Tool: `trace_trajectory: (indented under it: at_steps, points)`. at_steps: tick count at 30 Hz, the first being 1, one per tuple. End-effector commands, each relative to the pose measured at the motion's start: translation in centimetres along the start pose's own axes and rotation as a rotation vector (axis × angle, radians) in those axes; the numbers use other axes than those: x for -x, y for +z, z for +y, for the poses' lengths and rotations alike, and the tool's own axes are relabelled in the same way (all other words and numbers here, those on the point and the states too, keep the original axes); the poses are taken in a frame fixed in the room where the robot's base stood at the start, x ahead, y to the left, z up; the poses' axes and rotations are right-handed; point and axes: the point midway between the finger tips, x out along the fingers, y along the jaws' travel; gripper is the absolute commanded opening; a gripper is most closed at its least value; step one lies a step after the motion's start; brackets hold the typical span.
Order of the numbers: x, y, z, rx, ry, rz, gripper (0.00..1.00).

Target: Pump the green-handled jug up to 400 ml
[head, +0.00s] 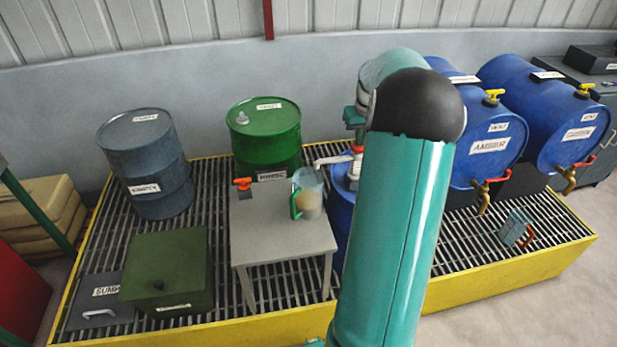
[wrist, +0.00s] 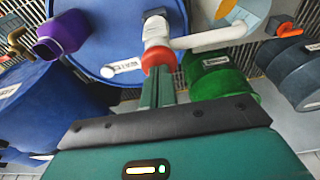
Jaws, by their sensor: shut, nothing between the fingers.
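The clear jug with the green handle (head: 308,193) stands upright on a small grey table (head: 285,240), with some pale brownish liquid in it. I cannot read its level marks. The white pump spout (head: 331,160) reaches over the jug from the blue drum (head: 338,220), which is mostly hidden behind my arm. In the wrist view the pump (wrist: 157,35) has a red collar (wrist: 163,58), and its spout points right towards the jug's edge (wrist: 232,12). My gripper (wrist: 160,85) is shut and empty, with its fingertips close to the red collar; I cannot tell whether they touch.
A green drum (head: 265,130) stands behind the table, a grey-blue drum (head: 150,165) at left. Blue AMBER (head: 490,145) and GREEN (head: 575,125) barrels with taps lie at right. A purple container (wrist: 62,35) shows at upper left in the wrist view. A green box (head: 168,270) sits at front left.

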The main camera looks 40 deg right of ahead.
Motion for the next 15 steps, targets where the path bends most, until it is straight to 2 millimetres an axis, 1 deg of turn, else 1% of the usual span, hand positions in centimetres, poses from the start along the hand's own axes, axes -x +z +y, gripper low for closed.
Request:
trace_trajectory:
  at_steps: [5,15]
  points:
    - [0.4,-0.1,0.0,0.0,-0.001,-0.003,0.0]
    - [2.5,-0.5,0.0,-0.001,-0.001,-0.002,0.0]
